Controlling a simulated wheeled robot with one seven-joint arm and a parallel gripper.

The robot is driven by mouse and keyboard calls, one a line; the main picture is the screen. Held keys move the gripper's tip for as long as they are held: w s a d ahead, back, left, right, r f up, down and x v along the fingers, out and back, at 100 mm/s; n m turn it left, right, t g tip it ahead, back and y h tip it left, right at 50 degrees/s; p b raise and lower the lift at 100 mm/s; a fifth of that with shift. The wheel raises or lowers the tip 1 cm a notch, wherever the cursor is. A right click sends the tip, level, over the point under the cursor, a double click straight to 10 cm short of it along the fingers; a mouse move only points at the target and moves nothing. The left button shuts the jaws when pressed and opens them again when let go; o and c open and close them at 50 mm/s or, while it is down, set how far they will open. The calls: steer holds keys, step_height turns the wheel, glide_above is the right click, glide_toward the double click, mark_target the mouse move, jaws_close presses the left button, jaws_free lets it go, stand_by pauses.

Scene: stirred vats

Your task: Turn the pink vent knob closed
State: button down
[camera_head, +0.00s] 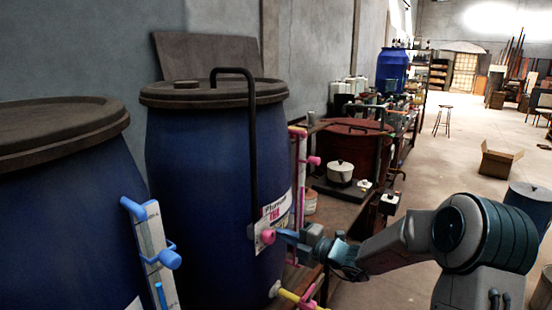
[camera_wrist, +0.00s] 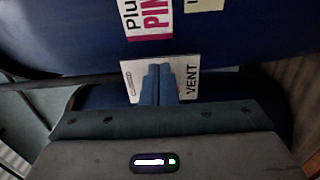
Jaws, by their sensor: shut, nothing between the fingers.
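The pink vent knob (camera_head: 267,236) sits on a small pale plate on the front of the middle blue vat (camera_head: 205,190). My gripper (camera_head: 280,236) reaches in from the right, its fingertips at the knob; whether they touch it I cannot tell. In the wrist view my gripper (camera_wrist: 159,70) has its two blue fingers together, with nothing seen between them. They lie in front of the white plate (camera_wrist: 196,80) marked VENT. The knob is not visible there, likely hidden behind the fingers.
A dark bent pipe (camera_head: 252,140) runs down the vat to the plate. A pink-fitted gauge (camera_head: 300,190) stands just right of the vat. A blue-fitted gauge (camera_head: 155,250) stands on the nearer vat at left. Open floor lies at right.

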steer(key=shift+w+r+p, duration=0.1)
steer(key=shift+r+p, duration=0.05)
steer(key=shift+p, duration=0.35)
steer(key=shift+w, duration=0.1)
steer(key=p+v, duration=0.3)
steer(key=v, duration=0.3)
steer(key=shift+d, duration=0.15)
